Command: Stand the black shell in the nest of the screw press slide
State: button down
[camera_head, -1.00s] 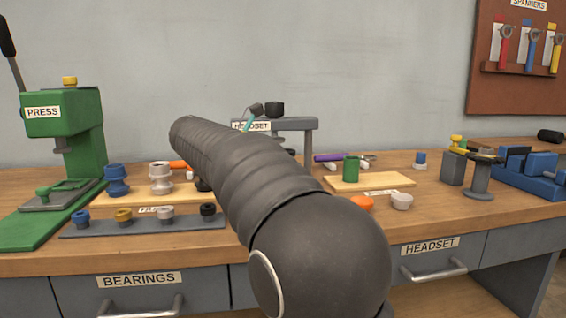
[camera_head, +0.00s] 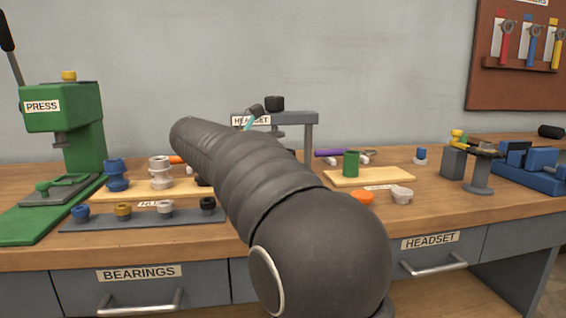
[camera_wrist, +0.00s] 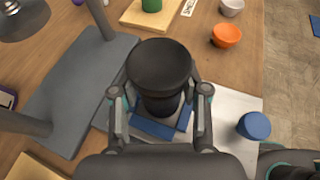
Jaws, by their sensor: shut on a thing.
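In the wrist view my gripper (camera_wrist: 160,95) is shut on the black shell (camera_wrist: 160,65), a dark round body with a wide top and a narrower lower part. The shell is over a blue block (camera_wrist: 180,120) on a pale plate (camera_wrist: 235,105), which look like the nest and slide. The shell hides the middle of the block, so I cannot tell whether it touches or is seated. The screw press (camera_head: 290,118), a grey frame with a black knob on top, stands behind my arm; its grey base (camera_wrist: 75,95) shows in the wrist view.
A blue knob or cup (camera_wrist: 254,126) is close on the right of the plate. An orange cup (camera_head: 362,197), a white cup (camera_head: 402,196) and a green cylinder (camera_head: 351,164) on a wooden board are to the right. The green press (camera_head: 65,125) and bearing rack (camera_head: 140,222) are left.

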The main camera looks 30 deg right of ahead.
jog(key=shift+f, duration=0.15)
jog(key=c, duration=0.5)
grip_release()
jog(key=v, duration=1.2)
